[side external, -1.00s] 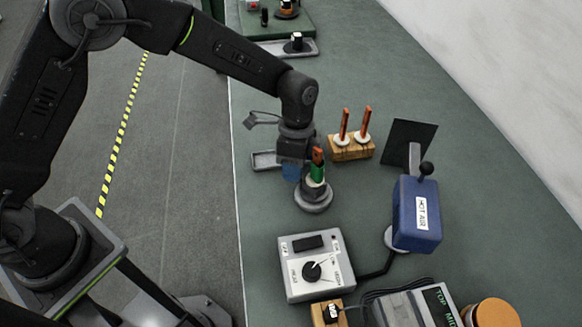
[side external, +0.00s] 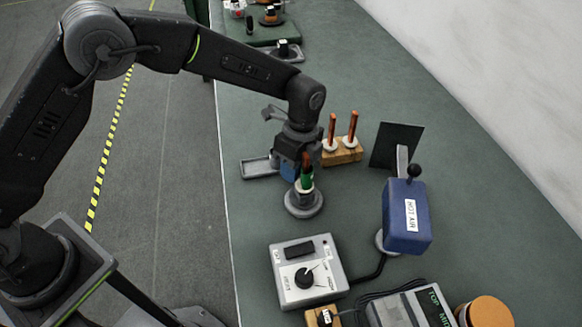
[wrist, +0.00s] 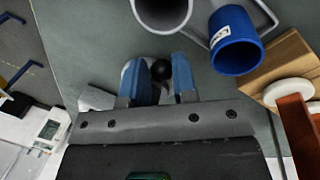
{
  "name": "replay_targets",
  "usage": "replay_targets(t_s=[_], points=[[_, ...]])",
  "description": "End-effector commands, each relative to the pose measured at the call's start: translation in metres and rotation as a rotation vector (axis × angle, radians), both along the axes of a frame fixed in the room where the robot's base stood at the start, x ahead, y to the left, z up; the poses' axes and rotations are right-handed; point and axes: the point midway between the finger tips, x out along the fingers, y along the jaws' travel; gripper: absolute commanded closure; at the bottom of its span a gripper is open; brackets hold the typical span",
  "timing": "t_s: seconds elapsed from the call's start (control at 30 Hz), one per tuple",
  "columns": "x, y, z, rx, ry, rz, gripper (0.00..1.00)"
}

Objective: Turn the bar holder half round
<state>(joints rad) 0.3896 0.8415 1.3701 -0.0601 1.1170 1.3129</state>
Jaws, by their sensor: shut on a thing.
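The bar holder (side external: 304,204) is a round grey base standing on the green bench in the side view. An upright copper bar (side external: 306,161) with a green sleeve (side external: 306,181) rises from it. My gripper (side external: 290,170) is low beside the bar, its blue fingers at the holder's upper part and shut on it. My arm hides part of the contact. In the wrist view my gripper (wrist: 161,78) shows both blue fingers, with a dark round thing between them; I cannot tell what part it is.
A wooden block (side external: 343,157) with two copper bars stands behind to the right. The blue hot air unit (side external: 407,216) and a dark panel (side external: 396,146) are at right. A grey control box (side external: 307,272) sits in front. An empty tray (side external: 257,168) lies left.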

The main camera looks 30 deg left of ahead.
Motion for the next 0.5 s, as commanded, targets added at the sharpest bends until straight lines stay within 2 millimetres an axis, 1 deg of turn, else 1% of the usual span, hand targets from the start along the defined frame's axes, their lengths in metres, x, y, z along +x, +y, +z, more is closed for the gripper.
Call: replay_targets(t_s=[0.1, 0.5], points=[[0.0039, -0.0022, -0.0010, -0.002, -0.008, -0.034, 0.97], [0.0063, -0.0054, -0.0004, -0.003, -0.007, -0.102, 0.97]])
